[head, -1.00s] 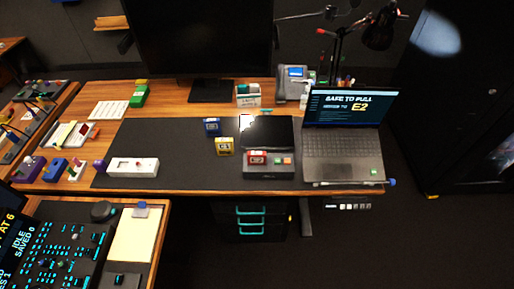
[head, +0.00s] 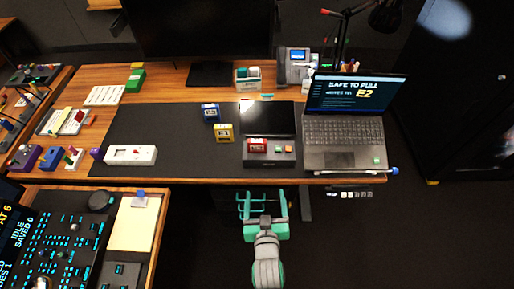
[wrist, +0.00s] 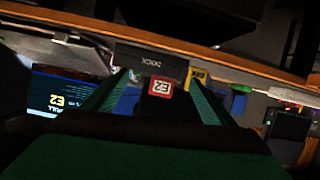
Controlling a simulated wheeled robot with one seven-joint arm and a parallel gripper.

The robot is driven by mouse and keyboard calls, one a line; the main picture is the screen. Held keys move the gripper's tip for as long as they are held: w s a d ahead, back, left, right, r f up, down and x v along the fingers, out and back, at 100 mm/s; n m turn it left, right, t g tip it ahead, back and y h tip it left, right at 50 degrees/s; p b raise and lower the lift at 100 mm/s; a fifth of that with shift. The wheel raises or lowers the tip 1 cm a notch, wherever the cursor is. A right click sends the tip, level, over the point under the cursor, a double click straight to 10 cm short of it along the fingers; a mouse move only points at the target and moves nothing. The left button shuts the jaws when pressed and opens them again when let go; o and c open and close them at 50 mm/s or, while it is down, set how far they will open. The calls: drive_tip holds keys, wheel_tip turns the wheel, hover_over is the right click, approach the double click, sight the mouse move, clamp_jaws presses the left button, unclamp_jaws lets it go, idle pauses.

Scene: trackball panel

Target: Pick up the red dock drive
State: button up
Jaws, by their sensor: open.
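The red dock drive (head: 257,146) sits in the dark grey dock (head: 270,161) near the front edge of the desk. In the wrist view, the red drive (wrist: 160,87) shows its white E2 label, with the dock (wrist: 150,62) lettering behind it. My gripper (head: 262,198) is open and empty, in front of the desk edge and apart from the drive. In the wrist view, my gripper's fingers (wrist: 155,100) spread to either side of the red drive. The laptop (head: 343,120) shows "SAFE TO PULL" and "E2".
A yellow drive (head: 223,133) and a blue drive (head: 210,112) stand left of the dock on the dark mat (head: 180,131). A black tablet-like panel (head: 268,117) lies behind the dock. A white switch box (head: 130,155) is at the mat's left. The desk's front edge lies near my gripper.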

drive_tip(key=m, duration=0.1)
approach(257, 146)
drive_tip(key=shift+g, duration=0.3)
drive_tip(key=x, duration=0.4)
drive_tip(key=shift+w+r, duration=0.1)
drive_tip(key=shift+w, duration=0.1)
drive_tip(key=x, duration=1.1)
drive_tip(key=shift+r, duration=0.2)
drive_tip(key=c, duration=1.3)
drive_tip(key=shift+r, duration=0.15)
